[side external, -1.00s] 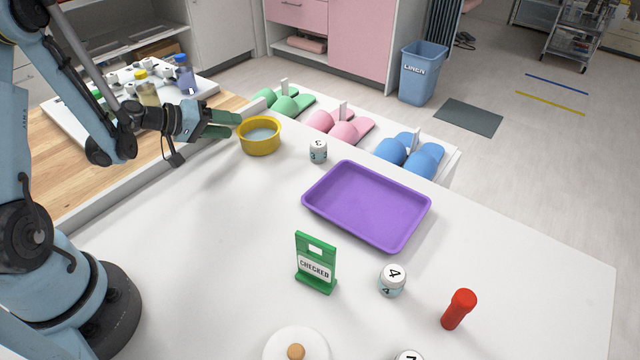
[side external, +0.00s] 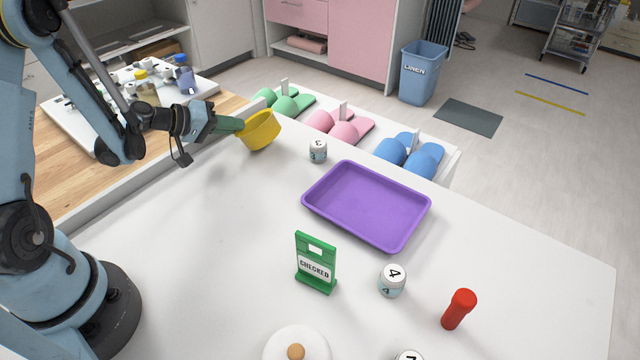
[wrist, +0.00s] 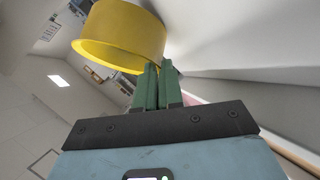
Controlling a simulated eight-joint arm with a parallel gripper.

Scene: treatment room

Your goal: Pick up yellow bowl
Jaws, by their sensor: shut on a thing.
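Slippers (side external: 345,132) sit behind the table edge. The table's left middle is clear.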

